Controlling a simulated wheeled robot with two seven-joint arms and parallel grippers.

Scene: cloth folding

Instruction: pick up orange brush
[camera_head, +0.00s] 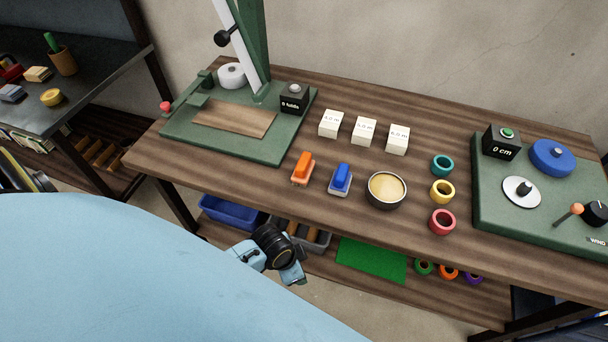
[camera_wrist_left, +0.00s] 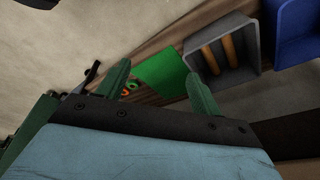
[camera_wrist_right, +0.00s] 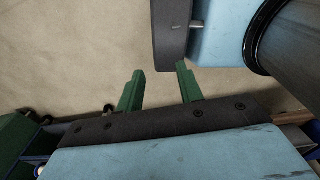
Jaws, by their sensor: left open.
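The orange brush (camera_head: 303,168) lies on the wooden table in the head view, left of a blue brush (camera_head: 340,179). No gripper touches it. My left gripper (camera_wrist_left: 158,70) shows in its wrist view with its two green fingers apart and nothing between them. It points at the lower shelf area, and the orange brush is not in that view. My right gripper (camera_wrist_right: 160,68) has its green fingers apart and empty over the floor, with a blue and black arm part close by. No gripper fingers show clearly in the head view.
The table (camera_head: 330,90) also bears a green press station (camera_head: 275,147), white blocks (camera_head: 364,131), a bowl (camera_head: 386,190), coloured rings (camera_head: 442,191) and a winding station (camera_head: 510,225). A blue bin (camera_head: 232,215) and green mat (camera_head: 370,260) are below. Part of my arm is near the front edge.

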